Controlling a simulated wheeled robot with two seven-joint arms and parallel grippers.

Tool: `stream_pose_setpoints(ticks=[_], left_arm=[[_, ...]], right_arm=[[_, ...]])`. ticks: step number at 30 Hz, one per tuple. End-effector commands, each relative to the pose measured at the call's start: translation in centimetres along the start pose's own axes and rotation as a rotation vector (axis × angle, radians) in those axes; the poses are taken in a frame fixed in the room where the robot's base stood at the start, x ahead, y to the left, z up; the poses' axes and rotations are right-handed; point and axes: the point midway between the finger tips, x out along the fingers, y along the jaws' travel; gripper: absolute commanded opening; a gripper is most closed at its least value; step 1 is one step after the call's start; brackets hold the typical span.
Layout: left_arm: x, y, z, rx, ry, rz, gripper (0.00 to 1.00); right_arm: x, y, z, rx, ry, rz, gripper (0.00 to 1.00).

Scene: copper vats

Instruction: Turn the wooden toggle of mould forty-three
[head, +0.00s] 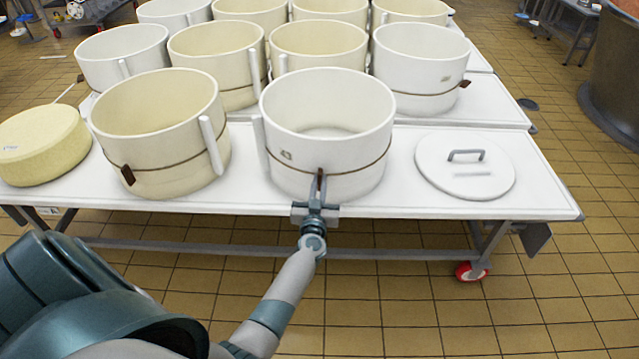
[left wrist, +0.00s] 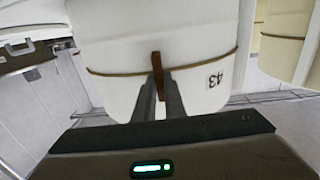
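Mould forty-three (head: 350,125) is the white round mould at the front middle of the table in the head view. Its label 43 (left wrist: 215,79) appears upside down in the left wrist view. A brown cord runs around the mould. The wooden toggle (left wrist: 157,64) sits on the cord and stands upright, across it. My left gripper (head: 318,190) is in front of the mould. In the left wrist view its fingers (left wrist: 160,85) lie on both sides of the toggle, close against it, and look shut on it. My right gripper is not in view.
A cream mould (head: 160,130) with its own toggle stands to the left, beside a yellow cheese wheel (head: 45,145). A white lid (head: 465,168) with a handle lies to the right. More moulds stand behind.

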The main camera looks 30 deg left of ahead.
Motion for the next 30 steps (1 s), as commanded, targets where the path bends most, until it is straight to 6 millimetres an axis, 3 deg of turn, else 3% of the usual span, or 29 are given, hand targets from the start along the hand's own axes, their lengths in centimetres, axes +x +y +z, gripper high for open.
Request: stream_pose_setpoints(ticks=[14,30], left_arm=[[0.0,0.0,0.0,-0.061,0.0,0.0,0.0],[0.0,-0.3,0.1,-0.459,-0.001,0.001,0.0]], right_arm=[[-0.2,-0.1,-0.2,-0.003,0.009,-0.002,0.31],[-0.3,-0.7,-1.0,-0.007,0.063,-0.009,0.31]])
